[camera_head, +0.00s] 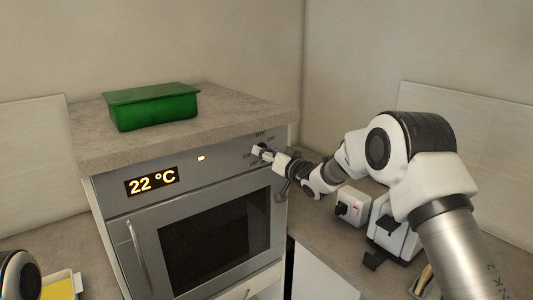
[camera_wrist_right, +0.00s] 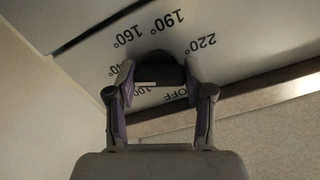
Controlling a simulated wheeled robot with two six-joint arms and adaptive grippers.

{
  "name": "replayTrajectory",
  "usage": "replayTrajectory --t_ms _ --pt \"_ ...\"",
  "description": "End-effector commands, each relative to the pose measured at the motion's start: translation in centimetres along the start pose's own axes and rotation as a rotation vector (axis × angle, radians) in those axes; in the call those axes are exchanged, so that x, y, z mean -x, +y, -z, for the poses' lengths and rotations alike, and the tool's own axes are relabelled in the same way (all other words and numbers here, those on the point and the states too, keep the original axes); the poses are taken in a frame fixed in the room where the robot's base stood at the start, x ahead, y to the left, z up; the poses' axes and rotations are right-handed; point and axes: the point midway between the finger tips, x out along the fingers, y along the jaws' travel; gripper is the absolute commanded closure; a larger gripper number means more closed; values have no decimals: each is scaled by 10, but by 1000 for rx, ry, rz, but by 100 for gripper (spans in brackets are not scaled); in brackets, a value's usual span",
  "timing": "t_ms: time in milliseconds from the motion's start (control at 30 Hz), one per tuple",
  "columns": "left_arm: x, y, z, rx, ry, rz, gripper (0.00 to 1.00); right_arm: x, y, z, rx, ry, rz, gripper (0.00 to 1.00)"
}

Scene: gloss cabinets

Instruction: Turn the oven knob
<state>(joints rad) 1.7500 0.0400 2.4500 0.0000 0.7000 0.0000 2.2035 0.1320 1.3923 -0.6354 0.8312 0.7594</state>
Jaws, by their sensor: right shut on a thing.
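The grey oven (camera_head: 200,215) stands under a stone-like counter, with a dark glass door and a display reading 22 °C (camera_head: 152,181). Its dark knob (camera_wrist_right: 160,68) is on the front panel, ringed by printed marks including 160°, 190°, 220° and OFF. A white line on the knob shows between my fingers. My right gripper (camera_wrist_right: 160,88) is shut on the knob, one finger on each side. In the head view my right gripper (camera_head: 264,153) reaches the panel's right end from the right and hides most of the knob. My left gripper is out of view.
A green lidded box (camera_head: 152,107) sits on the counter above the oven. A small white device with a red mark (camera_head: 353,208) and a white appliance (camera_head: 393,232) stand on the right counter below my arm. A yellow item (camera_head: 60,288) is at the lower left.

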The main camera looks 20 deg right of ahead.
Motion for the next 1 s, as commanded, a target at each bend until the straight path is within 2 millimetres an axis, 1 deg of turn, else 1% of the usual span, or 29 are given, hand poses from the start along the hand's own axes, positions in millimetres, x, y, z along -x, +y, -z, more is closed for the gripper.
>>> replayTrajectory --t_ms 33,233,267,300,633,733,867,1000 --pt "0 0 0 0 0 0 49 0 -1 6 1 11 2 83" --pt "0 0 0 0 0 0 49 -1 -1 7 2 13 3 83" --pt "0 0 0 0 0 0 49 -1 -1 7 2 13 3 38" --pt "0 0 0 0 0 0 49 -1 -1 6 2 12 3 23" --pt "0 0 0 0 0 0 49 1 0 3 2 5 1 23" --pt "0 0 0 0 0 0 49 9 0 3 2 4 -1 23" --pt "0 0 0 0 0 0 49 34 0 3 -2 5 -1 23" --pt "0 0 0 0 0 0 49 72 1 4 -3 7 -2 23"
